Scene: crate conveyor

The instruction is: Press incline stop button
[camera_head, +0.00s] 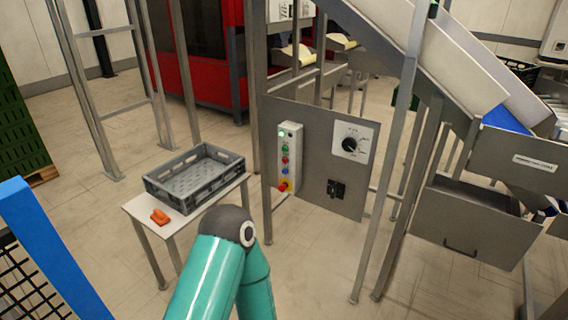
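A narrow light-grey button box (294,146) is mounted on the left part of a grey panel (313,187) below the incline. From top to bottom it carries a pale greenish lamp or button (283,133), a green button (285,149), a red button (285,160) and a blue button (285,171). At the bottom a red mushroom button (282,187) sits on a yellow base. No button labels can be read. A teal arm of mine with a dark joint rises at the bottom centre, left of and in front of the panel. Neither gripper shows.
A rotary dial (349,145) and a black switch (336,189) are on the same panel. A grey crate (196,176) and an orange object (160,217) are on a small white table (173,229) at left. Metal posts stand around the panel. Floor in front of it is clear.

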